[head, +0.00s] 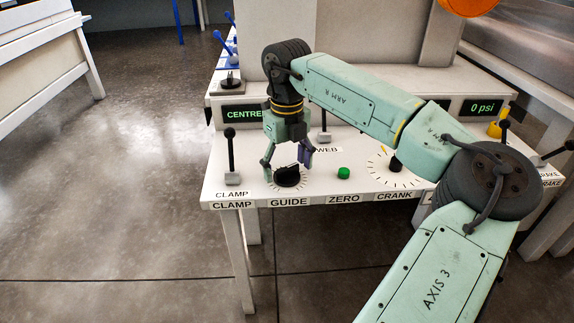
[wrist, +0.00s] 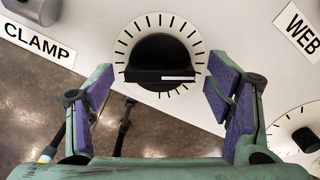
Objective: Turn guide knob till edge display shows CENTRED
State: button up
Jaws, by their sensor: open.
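The guide knob (head: 287,177) is black and round with a raised grip bar, above the GUIDE label on the white panel. In the wrist view the knob (wrist: 160,62) sits inside a ring of black tick marks, and a white line runs along the right part of its bar. My gripper (head: 286,158) is just above the knob. Its purple-padded fingers (wrist: 160,95) are spread to either side, apart from the knob.
The clamp lever (head: 231,155) stands upright left of the knob. The web lever (head: 324,127) is behind, right of my gripper. A green ZERO button (head: 344,173) and the crank dial (head: 396,165) lie to the right. Another display (head: 483,107) reads 0 psi.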

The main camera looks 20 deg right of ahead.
aim_at(287, 168)
notch_tip(287, 168, up, 12)
dwell(0.4)
jog(key=shift+f, duration=0.1)
